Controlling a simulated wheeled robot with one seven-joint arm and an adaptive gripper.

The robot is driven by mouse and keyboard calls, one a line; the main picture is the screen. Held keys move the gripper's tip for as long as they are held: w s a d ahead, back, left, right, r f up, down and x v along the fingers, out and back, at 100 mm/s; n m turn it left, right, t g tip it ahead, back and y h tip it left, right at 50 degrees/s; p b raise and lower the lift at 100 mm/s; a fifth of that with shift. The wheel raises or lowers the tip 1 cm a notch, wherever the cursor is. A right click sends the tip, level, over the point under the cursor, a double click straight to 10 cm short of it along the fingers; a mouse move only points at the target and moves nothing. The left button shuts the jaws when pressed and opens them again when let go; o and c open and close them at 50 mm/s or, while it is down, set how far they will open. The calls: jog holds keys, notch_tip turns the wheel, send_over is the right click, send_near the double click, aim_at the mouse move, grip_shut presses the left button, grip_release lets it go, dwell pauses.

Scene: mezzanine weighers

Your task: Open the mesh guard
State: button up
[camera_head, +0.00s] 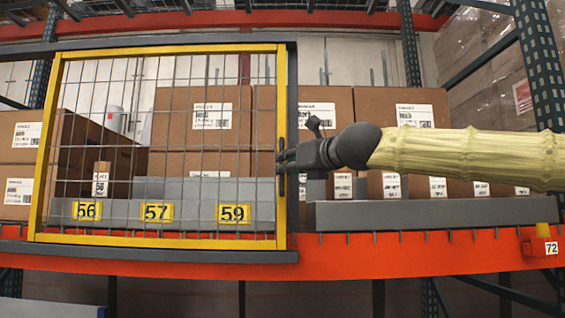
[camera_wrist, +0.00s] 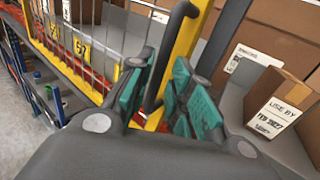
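The mesh guard (camera_head: 160,243) is a yellow frame with wire mesh, standing upright across the left shelf bay and looking closed within its dark surround. A dark upright handle (camera_head: 281,190) sits on its right-hand frame bar. My gripper (camera_head: 283,162) reaches in from the right at the handle. In the wrist view, the teal-padded fingers of my gripper (camera_wrist: 165,88) stand close together on either side of the dark handle (camera_wrist: 172,38), with the yellow frame bar just behind. The fingers look shut on the handle; the exact contact is partly hidden by the fingers.
Behind the mesh are cartons and a grey ledge with yellow number tags 56, 57 and 59 (camera_head: 233,212). More cartons (camera_head: 325,110) stand to the right behind my arm. An orange beam (camera_head: 400,258) runs below. In the wrist view a labelled carton (camera_wrist: 285,110) stands right of the fingers.

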aim_at(282, 187)
jog(key=shift+x, duration=1.6)
jog(key=shift+c, duration=0.4)
grip_shut()
